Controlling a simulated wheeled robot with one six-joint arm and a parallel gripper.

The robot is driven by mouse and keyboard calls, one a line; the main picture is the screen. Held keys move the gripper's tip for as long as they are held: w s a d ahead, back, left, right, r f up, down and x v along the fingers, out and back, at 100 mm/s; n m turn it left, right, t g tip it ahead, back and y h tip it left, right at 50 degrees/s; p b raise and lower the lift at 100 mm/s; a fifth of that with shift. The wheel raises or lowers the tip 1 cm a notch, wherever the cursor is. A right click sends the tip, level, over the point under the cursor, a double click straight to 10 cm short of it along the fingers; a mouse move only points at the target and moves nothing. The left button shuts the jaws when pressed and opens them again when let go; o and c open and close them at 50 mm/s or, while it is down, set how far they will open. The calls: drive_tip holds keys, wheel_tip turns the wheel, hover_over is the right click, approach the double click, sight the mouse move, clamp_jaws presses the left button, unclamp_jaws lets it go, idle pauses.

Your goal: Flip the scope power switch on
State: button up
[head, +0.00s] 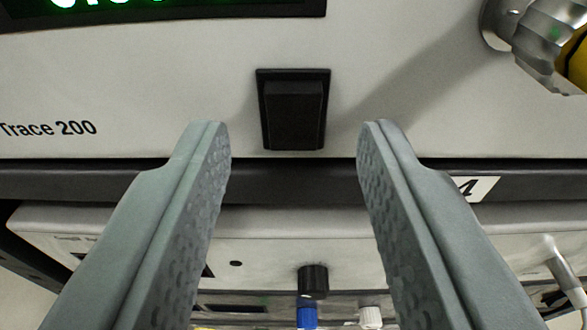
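A black rocker switch (294,109) in a black frame sits on the pale front panel of an instrument (180,85) marked "Trace 200". It shows in the upper middle of the head view. My gripper (294,145) is open and empty. Its two grey-green fingers point toward the panel, one to the left and one to the right of the switch, with a wide gap to each side. The fingertips appear level with the switch's lower edge. I cannot tell whether they touch the panel. The word "scope" is not seen on the panel.
A dark display (160,10) with green digits is above. A metal connector (540,35) with a yellow part juts out at upper right. A dark shelf edge (290,182) runs below the panel. Under it is another pale unit (270,225) with a black knob (313,281).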

drive_tip(key=s+r, duration=0.2)
drive_tip(key=s, duration=1.4)
drive_tip(key=shift+s, duration=0.35)
drive_tip(key=shift+r, duration=0.1)
